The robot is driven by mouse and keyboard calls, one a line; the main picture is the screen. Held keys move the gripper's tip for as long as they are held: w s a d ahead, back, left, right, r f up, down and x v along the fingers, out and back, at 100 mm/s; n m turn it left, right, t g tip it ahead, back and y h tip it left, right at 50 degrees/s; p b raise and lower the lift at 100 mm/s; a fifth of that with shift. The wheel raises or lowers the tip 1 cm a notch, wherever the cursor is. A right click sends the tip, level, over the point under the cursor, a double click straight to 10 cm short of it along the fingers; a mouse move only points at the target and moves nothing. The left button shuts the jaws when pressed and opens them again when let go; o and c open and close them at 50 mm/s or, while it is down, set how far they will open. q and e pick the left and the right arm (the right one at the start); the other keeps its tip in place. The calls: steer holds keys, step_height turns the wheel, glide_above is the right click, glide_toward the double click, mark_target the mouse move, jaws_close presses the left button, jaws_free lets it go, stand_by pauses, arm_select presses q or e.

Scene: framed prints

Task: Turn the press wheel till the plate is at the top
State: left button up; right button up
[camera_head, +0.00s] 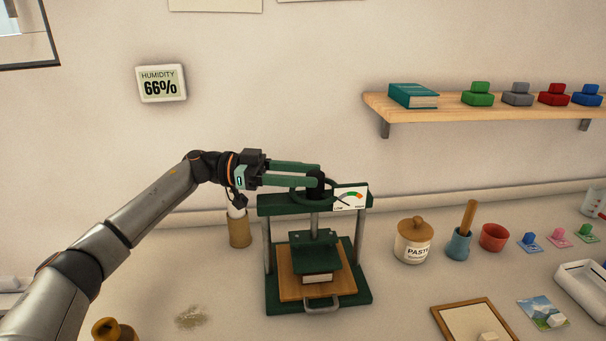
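The green press (363,296) stands on the table against the wall. Its dark wheel (298,197) lies flat on top, with a black upright hub or knob (316,186). The green plate (314,246) hangs on the screw well below the top beam, just above or on a pale block (318,279) on a wooden board (288,285). My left gripper (318,174) reaches in from the left with its fingers apart at the black knob. I cannot tell whether they press on it. My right gripper is not in view.
A LOW-to-HIGH gauge (350,198) sits on the beam's right. A brown cup (239,231) stands left of the press, a paste jar (413,243) right of it. A wall shelf (460,107) hangs at upper right.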

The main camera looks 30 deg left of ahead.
arm_select(q)
jaws_close()
